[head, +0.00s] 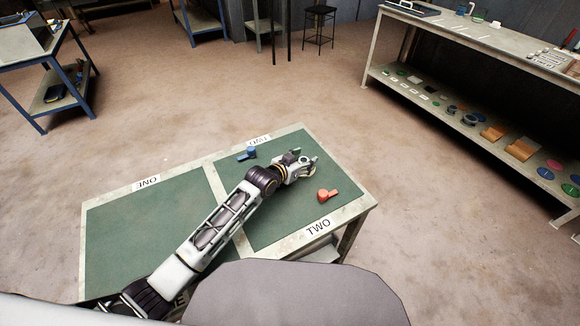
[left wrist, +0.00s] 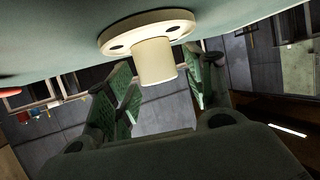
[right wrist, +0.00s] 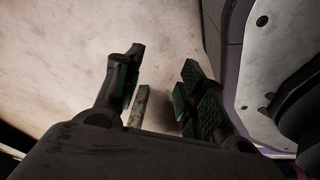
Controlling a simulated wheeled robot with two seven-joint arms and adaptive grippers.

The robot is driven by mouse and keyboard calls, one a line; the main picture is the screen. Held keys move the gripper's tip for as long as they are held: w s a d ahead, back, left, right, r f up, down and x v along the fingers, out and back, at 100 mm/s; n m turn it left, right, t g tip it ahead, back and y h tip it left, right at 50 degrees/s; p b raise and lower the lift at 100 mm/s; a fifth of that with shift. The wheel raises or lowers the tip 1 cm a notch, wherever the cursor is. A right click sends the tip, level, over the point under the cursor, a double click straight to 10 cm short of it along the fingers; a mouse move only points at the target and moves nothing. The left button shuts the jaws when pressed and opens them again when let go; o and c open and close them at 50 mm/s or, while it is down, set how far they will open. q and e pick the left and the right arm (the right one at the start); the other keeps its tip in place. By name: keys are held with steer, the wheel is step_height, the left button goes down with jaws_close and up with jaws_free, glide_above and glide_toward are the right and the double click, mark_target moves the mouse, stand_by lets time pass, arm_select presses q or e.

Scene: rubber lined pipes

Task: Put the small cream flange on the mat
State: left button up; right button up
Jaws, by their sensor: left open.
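The small cream flange (left wrist: 155,65) is between the spread fingers of my left gripper (left wrist: 160,85). In the left wrist view, which is upside down, its round base lies against the green mat (left wrist: 60,35) and its neck points away from the mat. In the head view my left gripper (head: 305,166) is low over the green mat marked TWO (head: 275,220), with the cream flange (head: 304,161) partly hidden by the fingers. The left fingers are open, with gaps to the neck. My right gripper (right wrist: 160,85) is open and empty over the floor, outside the head view.
A blue part (head: 247,154) and an orange-red part (head: 327,195) lie on the same mat, either side of my left gripper. The mat marked ONE (head: 130,235) is bare. A shelved bench (head: 480,110) with many parts stands at the right.

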mark_target(304, 160)
arm_select(q)
steer(key=shift+s+a+r, duration=0.2)
steer(key=shift+s+a, duration=0.15)
steer(key=shift+s, duration=0.1)
steer(key=v, duration=0.3)
steer(key=shift+s+a+p, duration=0.15)
steer(key=shift+s+p, duration=0.05)
steer(key=shift+p, duration=0.15)
steer(key=v, duration=0.5)
steer(key=shift+s+a+r+p, duration=0.1)
steer(key=shift+s+r+p, duration=0.05)
steer(key=shift+p, duration=0.2)
steer(key=shift+s+a+r, duration=0.3)
steer(key=shift+s+a, duration=0.05)
steer(key=shift+s, duration=0.25)
arm_select(e)
steer(key=s, duration=0.1)
steer(key=s+d, duration=0.1)
steer(key=s+f, duration=0.1)
steer(key=s, duration=0.1)
steer(key=shift+d, duration=0.25)
steer(key=shift+w, duration=0.1)
